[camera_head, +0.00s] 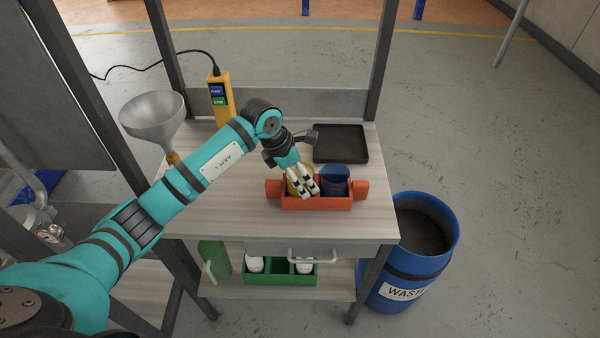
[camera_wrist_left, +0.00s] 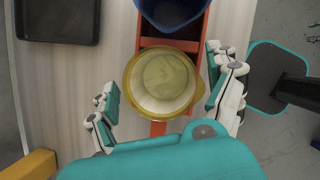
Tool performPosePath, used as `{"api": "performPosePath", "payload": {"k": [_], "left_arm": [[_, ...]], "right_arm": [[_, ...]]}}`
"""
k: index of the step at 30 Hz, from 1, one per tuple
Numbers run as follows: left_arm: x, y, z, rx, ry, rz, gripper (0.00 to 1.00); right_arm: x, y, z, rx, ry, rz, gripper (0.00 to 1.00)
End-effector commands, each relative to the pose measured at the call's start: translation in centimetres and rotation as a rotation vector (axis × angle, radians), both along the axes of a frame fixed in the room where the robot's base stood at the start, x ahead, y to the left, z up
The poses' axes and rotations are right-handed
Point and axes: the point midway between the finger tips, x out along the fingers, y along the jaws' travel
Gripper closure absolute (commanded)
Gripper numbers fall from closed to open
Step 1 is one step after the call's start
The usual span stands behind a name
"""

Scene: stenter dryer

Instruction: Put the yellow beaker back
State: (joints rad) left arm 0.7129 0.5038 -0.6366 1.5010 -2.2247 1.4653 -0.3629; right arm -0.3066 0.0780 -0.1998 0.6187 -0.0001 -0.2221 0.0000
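The yellow beaker (camera_head: 291,187) is at the left part of an orange-red holder (camera_head: 318,204) on the table, beside a blue beaker (camera_head: 335,180). In the left wrist view, the yellow beaker (camera_wrist_left: 162,82) shows from above, its round mouth over the holder (camera_wrist_left: 158,129). The blue beaker (camera_wrist_left: 172,12) is just above it there. My left gripper (camera_head: 303,184) is at the yellow beaker and partly hides it. In the wrist view its fingers (camera_wrist_left: 161,80) are spread on either side of the beaker, with small gaps visible. The beaker's base is hidden. My right gripper is out of view.
A black tray (camera_head: 341,143) lies behind the holder. A metal funnel (camera_head: 153,118) and a yellow handheld device (camera_head: 221,99) stand at the left. A green holder (camera_head: 280,275) with white bottles is on the lower shelf. A blue waste barrel (camera_head: 408,265) stands right of the table.

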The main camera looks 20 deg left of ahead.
Motion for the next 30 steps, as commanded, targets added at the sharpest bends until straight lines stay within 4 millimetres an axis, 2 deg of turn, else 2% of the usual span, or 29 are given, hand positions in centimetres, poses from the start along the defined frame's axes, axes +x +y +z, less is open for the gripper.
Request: {"api": "performPosePath", "payload": {"k": [6,11,24,30], "left_arm": [[0.0,0.0,0.1,-0.001,-0.001,0.0,0.11],[-0.1,0.3,1.1,-0.001,-0.004,0.0,0.11],[-2.3,2.9,9.2,0.001,-0.004,0.001,0.11],[-2.8,3.5,11.1,-0.001,-0.002,-0.001,0.11]], "right_arm": [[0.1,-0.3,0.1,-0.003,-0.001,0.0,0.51],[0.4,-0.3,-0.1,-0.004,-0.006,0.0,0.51],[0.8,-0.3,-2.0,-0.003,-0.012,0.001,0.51],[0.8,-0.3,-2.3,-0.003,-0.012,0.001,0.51]]}}
